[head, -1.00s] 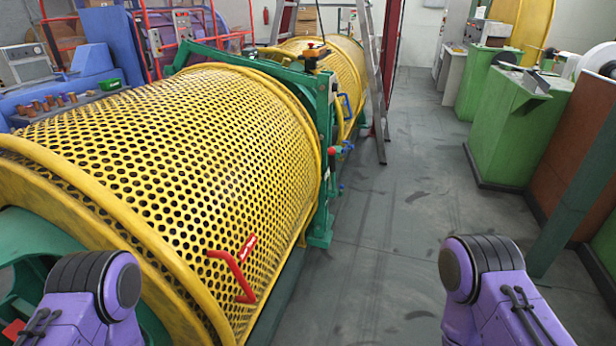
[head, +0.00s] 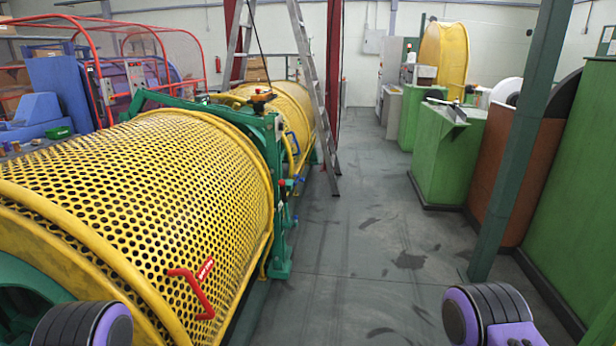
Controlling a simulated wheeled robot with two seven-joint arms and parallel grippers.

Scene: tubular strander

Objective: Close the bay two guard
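Two yellow perforated guards lie in line along the strander. The near guard (head: 150,185) is large and has a red handle (head: 193,291) low on its right side, with a small red label beside it. The far guard (head: 290,105) sits beyond a green frame (head: 277,200) and has a blue handle (head: 294,142). I cannot read which one is bay two. Both look curved over the machine; whether either is fully shut cannot be told. Purple and black parts of my arms show at the bottom left and right. Neither gripper is in view.
A ladder (head: 313,95) stands beside the far guard. Green cabinets (head: 447,155) and a green post (head: 515,150) line the right. A red-framed cage (head: 140,65) is at the back left.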

